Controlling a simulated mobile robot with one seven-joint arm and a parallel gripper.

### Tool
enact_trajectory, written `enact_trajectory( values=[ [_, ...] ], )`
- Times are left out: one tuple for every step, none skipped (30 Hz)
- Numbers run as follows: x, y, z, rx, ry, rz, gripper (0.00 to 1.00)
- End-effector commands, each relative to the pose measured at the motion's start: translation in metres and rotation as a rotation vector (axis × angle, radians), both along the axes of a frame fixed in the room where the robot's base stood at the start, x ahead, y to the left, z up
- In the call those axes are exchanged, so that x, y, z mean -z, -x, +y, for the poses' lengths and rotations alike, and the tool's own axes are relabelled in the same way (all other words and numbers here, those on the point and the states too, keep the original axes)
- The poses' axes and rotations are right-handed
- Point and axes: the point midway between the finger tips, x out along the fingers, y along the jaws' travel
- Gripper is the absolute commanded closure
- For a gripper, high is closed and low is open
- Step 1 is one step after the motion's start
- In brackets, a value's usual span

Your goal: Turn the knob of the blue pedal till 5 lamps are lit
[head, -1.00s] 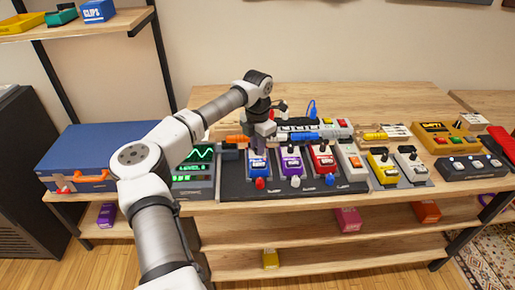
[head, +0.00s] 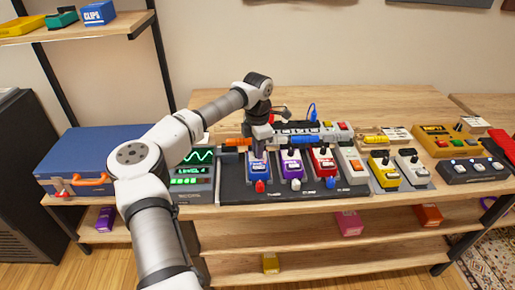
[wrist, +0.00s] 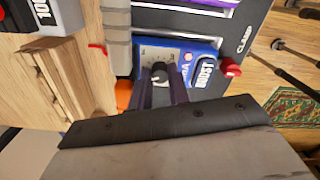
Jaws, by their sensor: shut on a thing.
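The blue pedal (head: 258,170) stands at the left end of the pedal row on the dark board, with a red footswitch cap in front of it. In the wrist view the blue pedal (wrist: 203,66) shows a light face plate and a dark round knob (wrist: 160,72). My gripper (wrist: 160,84) is shut on that knob, one finger on each side. In the head view my gripper (head: 259,150) comes down from above onto the back of the pedal and hides the knob. A meter (head: 189,196) left of the board shows a green wave, level text and a row of green lamps, too small to count surely.
A purple pedal (head: 291,165) and a red pedal (head: 323,162) stand close to the right. Cables and a power strip (head: 297,128) lie behind. A blue case (head: 105,150) sits at the left. Free tabletop lies at the back.

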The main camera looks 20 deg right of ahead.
Motion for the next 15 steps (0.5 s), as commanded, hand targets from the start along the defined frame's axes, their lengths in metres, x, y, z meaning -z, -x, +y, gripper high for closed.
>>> enact_trajectory(
  values=[
    [-0.0007, 0.0, -0.0005, 0.0, 0.001, -0.001, 1.0],
    [-0.0007, 0.0, -0.0005, 0.0, 0.001, -0.001, 1.0],
    [-0.0007, 0.0, -0.0005, 0.0, 0.001, -0.001, 0.8],
    [-0.0007, 0.0, -0.0005, 0.0, 0.001, -0.001, 0.77],
    [-0.0006, 0.0, -0.0005, 0.0, 0.001, -0.001, 0.73],
    [-0.0006, 0.0, -0.0005, 0.0, 0.001, -0.001, 0.67],
    [-0.0005, 0.0, -0.0004, 0.0, 0.001, -0.001, 0.64],
    [-0.0005, 0.0, -0.0004, 0.0, 0.001, -0.001, 0.6],
    [-0.0005, -0.0001, -0.0004, -0.001, 0.001, -0.001, 0.59],
    [-0.0004, -0.0002, -0.0003, -0.001, 0.001, -0.001, 0.59],
    [-0.0004, -0.0004, -0.0003, -0.001, 0.001, -0.002, 0.59],
    [-0.0004, -0.0005, -0.0002, -0.001, 0.001, -0.002, 0.59],
    [-0.0004, -0.0006, -0.0001, -0.001, 0.001, -0.002, 0.59],
    [-0.0004, -0.0007, -0.0001, -0.002, 0.001, -0.002, 0.59],
    [-0.0004, -0.0008, 0.0, -0.002, 0.001, -0.003, 0.59]
  ],
)
